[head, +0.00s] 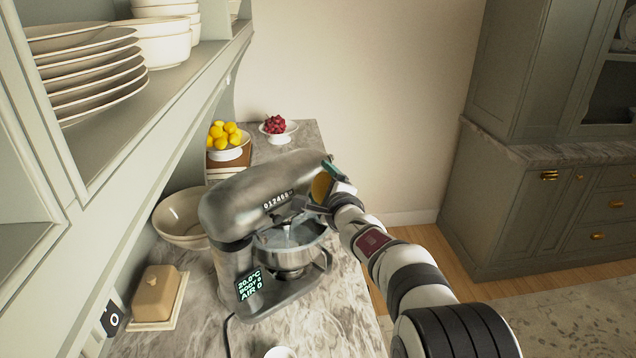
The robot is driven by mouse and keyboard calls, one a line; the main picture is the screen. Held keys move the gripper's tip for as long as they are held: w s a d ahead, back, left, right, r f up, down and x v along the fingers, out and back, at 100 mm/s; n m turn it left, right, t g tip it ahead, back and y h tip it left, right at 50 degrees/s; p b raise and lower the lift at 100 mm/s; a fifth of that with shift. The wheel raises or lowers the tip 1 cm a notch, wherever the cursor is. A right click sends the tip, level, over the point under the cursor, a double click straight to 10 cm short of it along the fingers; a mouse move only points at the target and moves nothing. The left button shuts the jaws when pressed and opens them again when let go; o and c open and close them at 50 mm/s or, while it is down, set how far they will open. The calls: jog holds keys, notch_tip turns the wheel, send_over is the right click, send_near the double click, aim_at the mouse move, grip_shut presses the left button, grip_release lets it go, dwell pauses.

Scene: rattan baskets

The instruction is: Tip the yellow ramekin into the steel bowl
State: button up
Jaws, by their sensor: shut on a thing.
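The steel bowl (290,262) sits in the grey stand mixer (252,195), under the mixer head. Something pale shows inside it, too small to make out. The yellow ramekin (320,188) is a small yellow round shape at the right side of the mixer head, above the bowl's right rim. It looks tilted on its side; its contents cannot be made out. My gripper (328,190) is shut on the ramekin, reaching in from the right. The fingers are partly hidden by the ramekin and the mixer.
On the marble counter (345,310) are a cream bowl (180,236) and a butter dish (154,296) at the left, a bowl of lemons (226,155) and a dish of red berries (276,138) behind. A white cup (280,352) shows at the bottom edge. Shelves overhang the left.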

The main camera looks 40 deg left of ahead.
jog(key=m, duration=0.1)
jog(key=w+m+g, duration=0.1)
jog(key=m+g, duration=0.1)
jog(key=shift+w+d+f+m, duration=0.25)
jog(key=shift+w+f+m, duration=0.05)
jog(key=shift+w+f, duration=0.1)
jog(key=shift+w+d+f+m+g, duration=0.1)
jog(key=shift+w+f+m+g, duration=0.1)
jog(key=shift+m+g, duration=0.3)
jog(key=shift+w+d+f+m+g, duration=0.1)
jog(key=shift+w+f+m+g, duration=0.15)
jog(key=shift+m, duration=0.35)
jog(key=shift+r, duration=0.1)
jog(key=shift+s+r+m+g, duration=0.1)
jog(key=shift+r+m+g, duration=0.5)
jog(key=shift+m, duration=0.1)
jog(key=shift+s+a+r+m+g, duration=0.1)
jog(key=shift+s+r+m+g, duration=0.1)
jog(key=shift+r+m+g, duration=0.6)
jog(key=shift+f, duration=0.2)
